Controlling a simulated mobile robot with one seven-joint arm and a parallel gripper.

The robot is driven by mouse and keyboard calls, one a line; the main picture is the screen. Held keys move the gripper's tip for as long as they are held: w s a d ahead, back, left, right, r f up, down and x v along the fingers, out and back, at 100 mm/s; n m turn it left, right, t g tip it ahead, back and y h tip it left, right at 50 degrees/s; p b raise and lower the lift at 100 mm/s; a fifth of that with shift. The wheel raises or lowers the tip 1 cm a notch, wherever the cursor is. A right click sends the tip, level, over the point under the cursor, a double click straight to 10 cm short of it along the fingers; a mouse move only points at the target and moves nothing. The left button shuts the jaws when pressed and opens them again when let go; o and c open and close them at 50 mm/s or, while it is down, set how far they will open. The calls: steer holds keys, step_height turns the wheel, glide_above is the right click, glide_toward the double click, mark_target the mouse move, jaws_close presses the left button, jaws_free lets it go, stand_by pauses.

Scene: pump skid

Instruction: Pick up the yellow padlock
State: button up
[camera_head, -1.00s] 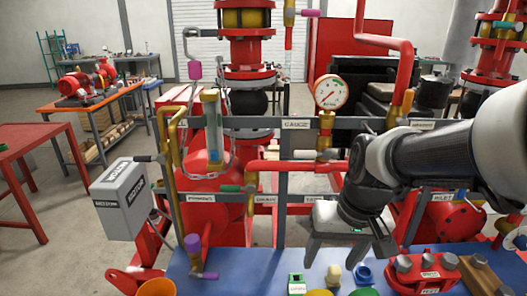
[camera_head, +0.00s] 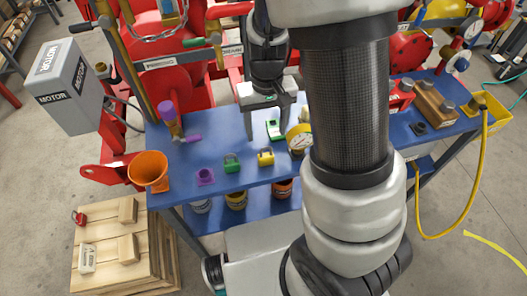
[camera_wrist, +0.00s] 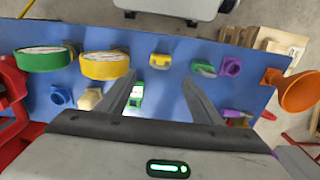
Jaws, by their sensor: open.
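The yellow padlock (camera_head: 266,157) lies on the blue bench top (camera_head: 216,149) near its front edge. In the wrist view the padlock (camera_wrist: 160,61) appears just beyond my fingertips, about centred between them. My gripper (camera_head: 270,128) is open and empty, fingers pointing down over the bench, behind the padlock in the head view. The gripper (camera_wrist: 160,82) also shows in the wrist view with its fingers wide apart. The fingers do not touch the padlock.
A green padlock (camera_head: 232,163) and a purple part (camera_head: 205,177) sit left of the yellow padlock. A green-and-white device (camera_wrist: 135,98) is near one finger. Yellow and green tape rolls (camera_wrist: 105,66) (camera_wrist: 44,58) stand nearby. An orange funnel (camera_head: 148,170) is at the bench's left end.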

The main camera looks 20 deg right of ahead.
mark_target(266, 155)
step_height(266, 155, down, 7)
steer(key=shift+b, duration=0.5)
steer(key=shift+s+f+b, duration=0.15)
steer(key=shift+f+b, duration=0.1)
steer(key=shift+f, duration=1.1)
steer(key=shift+s+f+b, duration=0.1)
steer(key=shift+f+b, duration=0.1)
steer(key=shift+f, duration=1.1)
steer(key=shift+c, duration=0.4)
steer(key=c, duration=1.2)
steer(key=shift+o, duration=0.2)
steer(key=shift+r, duration=0.15)
step_height(266, 155, up, 10)
steer(key=shift+f+p, duration=0.1)
steer(key=shift+p, duration=0.95)
